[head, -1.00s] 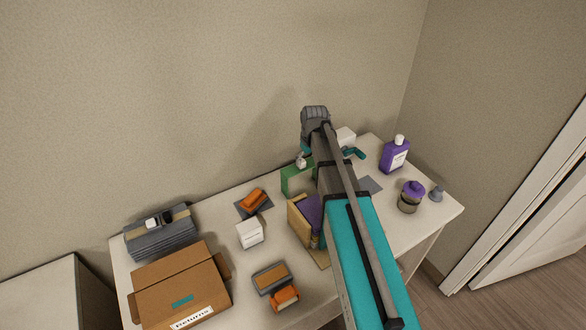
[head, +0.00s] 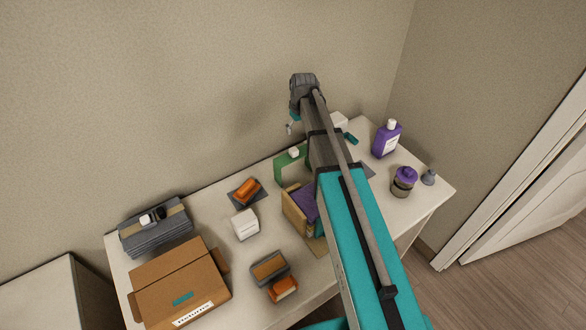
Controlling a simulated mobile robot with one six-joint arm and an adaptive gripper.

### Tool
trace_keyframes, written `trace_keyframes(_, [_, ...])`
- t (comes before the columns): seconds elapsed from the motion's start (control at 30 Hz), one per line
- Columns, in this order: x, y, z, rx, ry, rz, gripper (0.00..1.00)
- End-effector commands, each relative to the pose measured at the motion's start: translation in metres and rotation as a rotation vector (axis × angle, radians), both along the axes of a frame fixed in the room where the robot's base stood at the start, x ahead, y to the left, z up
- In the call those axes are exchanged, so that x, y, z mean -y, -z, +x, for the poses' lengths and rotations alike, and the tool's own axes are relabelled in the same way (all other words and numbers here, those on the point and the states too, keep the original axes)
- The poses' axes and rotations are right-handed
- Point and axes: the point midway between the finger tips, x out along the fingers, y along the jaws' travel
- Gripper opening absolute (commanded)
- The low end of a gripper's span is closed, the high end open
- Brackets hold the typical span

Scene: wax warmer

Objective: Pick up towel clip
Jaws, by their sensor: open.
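A small black-and-white item (head: 153,216), perhaps the towel clip, lies on top of the folded grey towels (head: 150,241) at the table's left back. It is too small to make out clearly. My gripper (head: 291,125) is at the far end of my raised arm, well to the right of the towels and above the table's back edge by the wall. Its jaws are open and empty, and partly hidden behind its own body. A small teal item (head: 350,138) lies on the table right of my arm, partly hidden.
A white box (head: 245,225), orange item (head: 246,189), green stand (head: 284,170) and wooden holder (head: 297,213) fill the middle. A purple bottle (head: 387,142) and jar (head: 404,183) stand right.

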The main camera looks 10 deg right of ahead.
Motion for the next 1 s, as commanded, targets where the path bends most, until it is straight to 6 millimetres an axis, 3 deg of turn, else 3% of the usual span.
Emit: trace_keyframes(1.0, [-0.007,0.073,0.01,0.0,-0.004,0.0,0.86])
